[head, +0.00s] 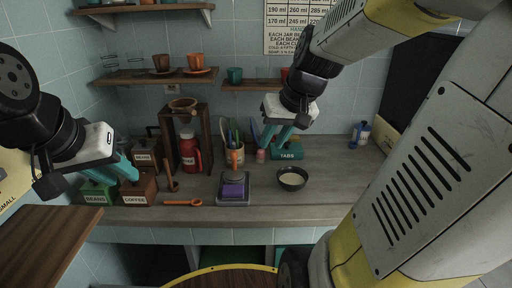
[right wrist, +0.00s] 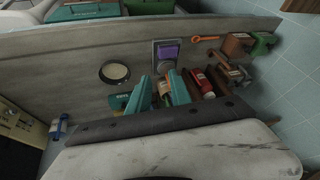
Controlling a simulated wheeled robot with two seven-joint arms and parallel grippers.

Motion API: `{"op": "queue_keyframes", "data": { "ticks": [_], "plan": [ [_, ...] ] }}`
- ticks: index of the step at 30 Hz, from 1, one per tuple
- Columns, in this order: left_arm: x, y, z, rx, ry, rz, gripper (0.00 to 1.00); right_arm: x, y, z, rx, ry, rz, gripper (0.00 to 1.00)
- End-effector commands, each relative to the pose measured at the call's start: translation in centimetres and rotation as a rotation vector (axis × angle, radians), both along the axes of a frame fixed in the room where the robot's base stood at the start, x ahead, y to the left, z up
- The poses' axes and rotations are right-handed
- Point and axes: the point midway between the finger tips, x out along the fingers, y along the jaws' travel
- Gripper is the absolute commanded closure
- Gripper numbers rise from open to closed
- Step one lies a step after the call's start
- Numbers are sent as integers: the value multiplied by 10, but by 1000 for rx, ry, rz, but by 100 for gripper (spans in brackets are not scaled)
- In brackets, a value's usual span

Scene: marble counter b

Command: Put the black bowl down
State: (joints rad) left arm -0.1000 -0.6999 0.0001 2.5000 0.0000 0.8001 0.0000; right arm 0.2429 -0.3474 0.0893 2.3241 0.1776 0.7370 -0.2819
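The black bowl (head: 292,186) stands upright on the grey counter, right of the scale, with something pale in it. It also shows in the right wrist view (right wrist: 104,79), left of the fingers. My right gripper (head: 276,143) is above and behind the bowl, in front of the TABS box, and apart from the bowl. In the right wrist view its two teal fingers (right wrist: 160,82) stand apart with nothing held between them. My left gripper (head: 130,174) is at the left by the COFFEE box; its finger gap is not clear.
A scale (head: 232,200) with a purple block stands left of the bowl. An orange spoon (head: 183,203), a red bottle (head: 189,152), a utensil pot (head: 226,154) and a TABS box (head: 291,150) are also on the counter (head: 330,165). The counter right of the bowl is clear.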

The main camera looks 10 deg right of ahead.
Motion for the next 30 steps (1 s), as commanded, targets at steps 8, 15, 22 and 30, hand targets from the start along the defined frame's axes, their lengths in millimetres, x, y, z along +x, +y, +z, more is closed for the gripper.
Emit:
{"op": "queue_keyframes", "data": {
  "ticks": [8, 15, 22, 30],
  "plan": [
    [0, 0, 0, 0, 0, 0, 70, -80, 42, 22, -13, -96, 53, 75],
    [0, 0, 0, 0, 0, 0, 70, -93, 45, 22, -8, -110, 55, 75],
    [0, 0, 0, 0, 0, 0, 70, -92, 45, 22, -8, -110, 55, 75],
    [0, 0, 0, 0, 0, 0, 70, -92, 45, 22, -8, -110, 55, 75]
  ]
}}
